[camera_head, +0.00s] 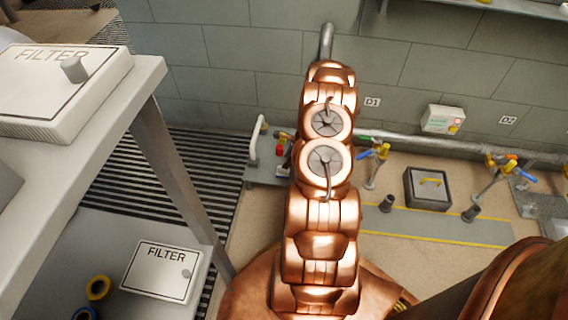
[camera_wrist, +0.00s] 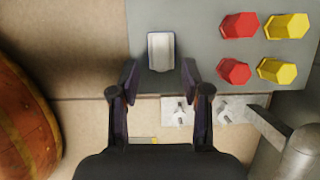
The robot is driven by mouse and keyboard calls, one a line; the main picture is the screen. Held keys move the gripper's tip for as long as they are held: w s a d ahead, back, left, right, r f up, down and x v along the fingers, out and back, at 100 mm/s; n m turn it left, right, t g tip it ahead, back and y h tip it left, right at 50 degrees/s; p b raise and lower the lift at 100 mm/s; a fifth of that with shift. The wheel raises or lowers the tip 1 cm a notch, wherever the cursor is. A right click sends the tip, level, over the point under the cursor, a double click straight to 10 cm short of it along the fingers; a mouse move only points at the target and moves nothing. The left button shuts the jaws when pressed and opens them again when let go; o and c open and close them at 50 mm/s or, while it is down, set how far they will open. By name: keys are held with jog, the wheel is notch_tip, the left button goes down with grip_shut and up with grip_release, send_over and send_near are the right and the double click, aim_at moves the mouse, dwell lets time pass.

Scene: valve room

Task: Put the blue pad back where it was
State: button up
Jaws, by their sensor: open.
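My gripper (camera_wrist: 159,80) is open in the wrist view, its two dark fingers spread over a grey plate (camera_wrist: 195,65). A small pale grey rectangular block (camera_wrist: 160,52) lies on the plate just beyond the fingertips, roughly centred between them. I cannot tell its height or whether the fingers touch it. No blue pad can be made out for certain in either view. A blue ring (camera_head: 86,314) shows at the bottom left edge of the head view, partly cut off. In the head view my copper-coloured arm hides my gripper.
Red (camera_wrist: 238,25) and yellow (camera_wrist: 287,26) knobs stand right of the block. A grey post (camera_wrist: 300,150) is at lower right. White FILTER boxes (camera_head: 160,271) stand at left, near a yellow ring (camera_head: 98,287). A pipe with valves (camera_head: 380,152) runs along the wall.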

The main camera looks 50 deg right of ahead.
jog(key=p+v, duration=0.1)
jog(key=v, duration=0.4)
jog(key=shift+s+d+r, duration=0.1)
jog(key=shift+s+r, duration=0.05)
jog(key=shift+r, duration=0.2)
